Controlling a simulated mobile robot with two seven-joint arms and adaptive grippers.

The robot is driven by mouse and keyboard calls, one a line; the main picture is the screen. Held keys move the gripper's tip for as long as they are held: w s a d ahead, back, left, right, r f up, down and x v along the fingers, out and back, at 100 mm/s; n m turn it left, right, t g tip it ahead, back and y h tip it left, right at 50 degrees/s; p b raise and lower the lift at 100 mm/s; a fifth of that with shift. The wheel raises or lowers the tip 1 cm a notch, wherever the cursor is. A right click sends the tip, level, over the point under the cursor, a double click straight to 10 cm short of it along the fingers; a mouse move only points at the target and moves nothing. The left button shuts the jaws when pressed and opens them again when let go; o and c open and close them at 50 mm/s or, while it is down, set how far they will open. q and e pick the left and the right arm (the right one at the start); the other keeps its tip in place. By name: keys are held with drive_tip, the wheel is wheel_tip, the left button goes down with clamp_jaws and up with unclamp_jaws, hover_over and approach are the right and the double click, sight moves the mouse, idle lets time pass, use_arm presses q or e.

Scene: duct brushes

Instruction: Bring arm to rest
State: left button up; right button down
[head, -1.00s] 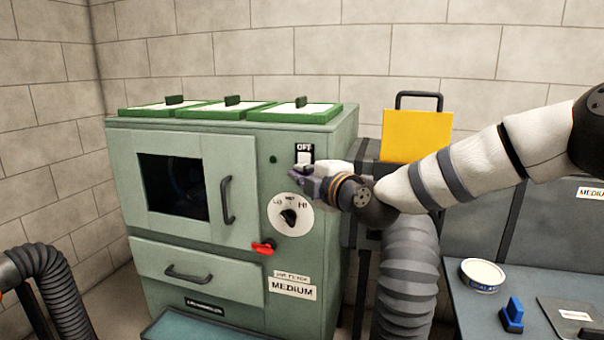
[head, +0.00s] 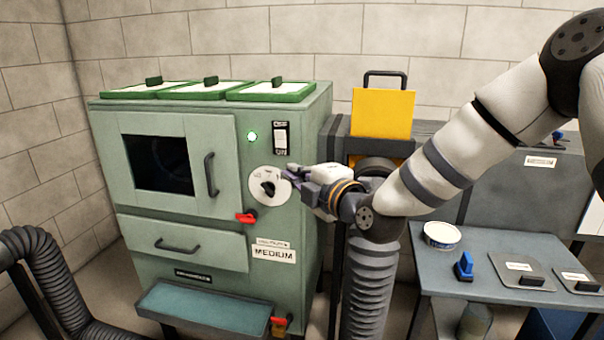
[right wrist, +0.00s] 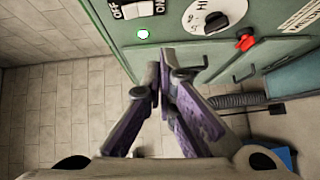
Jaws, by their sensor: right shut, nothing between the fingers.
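My right gripper (head: 290,178) is shut and empty, in front of the right side of the green machine (head: 220,250), close to its dial (head: 268,186). In the right wrist view the purple-padded fingers (right wrist: 167,85) meet at the tips, apart from the machine's front. The power switch (head: 281,138) sits above the dial, and a green lamp (head: 252,137) beside it is lit. The same lamp (right wrist: 144,34) glows in the right wrist view. My left gripper is not in view.
A red lever (head: 246,217) is below the dial. A yellow panel (head: 383,113) and a ribbed grey duct (head: 370,285) are right of the machine. A side table (head: 470,240) holds a round tin (head: 441,235) and a blue-handled tool (head: 464,266).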

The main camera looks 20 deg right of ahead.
drive_tip(key=shift+s+d+f, duration=0.1)
drive_tip(key=shift+s+f, duration=0.05)
drive_tip(key=shift+s, duration=0.6)
